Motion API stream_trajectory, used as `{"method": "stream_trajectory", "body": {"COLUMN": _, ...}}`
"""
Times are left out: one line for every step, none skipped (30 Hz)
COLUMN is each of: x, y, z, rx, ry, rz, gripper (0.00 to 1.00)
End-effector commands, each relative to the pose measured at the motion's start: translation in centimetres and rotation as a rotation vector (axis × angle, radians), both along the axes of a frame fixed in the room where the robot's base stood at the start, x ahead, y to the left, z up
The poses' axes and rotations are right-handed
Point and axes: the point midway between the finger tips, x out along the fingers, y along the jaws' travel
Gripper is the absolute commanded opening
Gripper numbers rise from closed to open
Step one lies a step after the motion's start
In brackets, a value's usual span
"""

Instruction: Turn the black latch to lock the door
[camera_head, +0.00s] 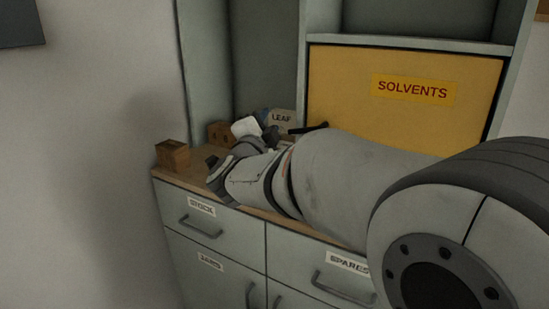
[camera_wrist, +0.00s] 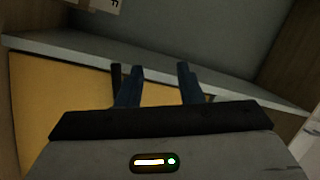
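The yellow door (camera_head: 400,115) with the SOLVENTS label stands closed in the cabinet in the head view. It also shows at the left of the wrist view (camera_wrist: 55,100). The black latch (camera_head: 309,128) is a short dark bar at the door's lower left edge. In the wrist view a thin black bar (camera_wrist: 116,76), apparently the latch, stands just left of my left finger, outside the finger gap. My gripper (camera_wrist: 158,72) is open, with nothing between its fingers. In the head view its fingertips are hard to make out beside the latch. My arm hides the door's lower edge.
Drawers with handles (camera_head: 201,227) lie below. A grey shelf edge (camera_wrist: 245,87) crosses the wrist view beyond my fingers. A cabinet side panel (camera_head: 205,60) rises at the left.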

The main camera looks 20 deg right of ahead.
Motion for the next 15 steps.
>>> {"method": "stream_trajectory", "body": {"x": -0.1, "y": -0.6, "z": -2.5, "rx": 0.024, "ry": -0.043, "rz": -0.066, "gripper": 0.33}}
{"method": "stream_trajectory", "body": {"x": -0.2, "y": -1.0, "z": -2.9, "rx": 0.037, "ry": -0.068, "rz": -0.104, "gripper": 0.33}}
{"method": "stream_trajectory", "body": {"x": -0.5, "y": -1.5, "z": -3.5, "rx": 0.052, "ry": -0.098, "rz": -0.153, "gripper": 0.33}}
{"method": "stream_trajectory", "body": {"x": -0.8, "y": -1.8, "z": -3.9, "rx": 0.062, "ry": -0.118, "rz": -0.187, "gripper": 0.33}}
{"method": "stream_trajectory", "body": {"x": -1.0, "y": -2.1, "z": -4.2, "rx": 0.069, "ry": -0.137, "rz": -0.217, "gripper": 0.33}}
{"method": "stream_trajectory", "body": {"x": -1.3, "y": -2.4, "z": -4.6, "rx": 0.078, "ry": -0.156, "rz": -0.252, "gripper": 0.33}}
{"method": "stream_trajectory", "body": {"x": -1.5, "y": -2.6, "z": -4.8, "rx": 0.083, "ry": -0.168, "rz": -0.275, "gripper": 0.33}}
{"method": "stream_trajectory", "body": {"x": -1.7, "y": -2.8, "z": -5.0, "rx": 0.087, "ry": -0.179, "rz": -0.295, "gripper": 0.33}}
{"method": "stream_trajectory", "body": {"x": -1.9, "y": -2.9, "z": -5.2, "rx": 0.091, "ry": -0.190, "rz": -0.313, "gripper": 0.33}}
{"method": "stream_trajectory", "body": {"x": -2.0, "y": -3.0, "z": -5.2, "rx": 0.094, "ry": -0.197, "rz": -0.326, "gripper": 0.33}}
{"method": "stream_trajectory", "body": {"x": -2.0, "y": -3.1, "z": -5.3, "rx": 0.095, "ry": -0.200, "rz": -0.334, "gripper": 0.33}}
{"method": "stream_trajectory", "body": {"x": -2.0, "y": -3.3, "z": -5.3, "rx": 0.098, "ry": -0.205, "rz": -0.344, "gripper": 0.33}}
{"method": "stream_trajectory", "body": {"x": -1.9, "y": -3.5, "z": -5.2, "rx": 0.098, "ry": -0.207, "rz": -0.348, "gripper": 0.33}}
{"method": "stream_trajectory", "body": {"x": -1.8, "y": -3.8, "z": -5.1, "rx": 0.098, "ry": -0.208, "rz": -0.350, "gripper": 0.33}}
{"method": "stream_trajectory", "body": {"x": -1.5, "y": -4.2, "z": -4.9, "rx": 0.098, "ry": -0.208, "rz": -0.351, "gripper": 0.33}}
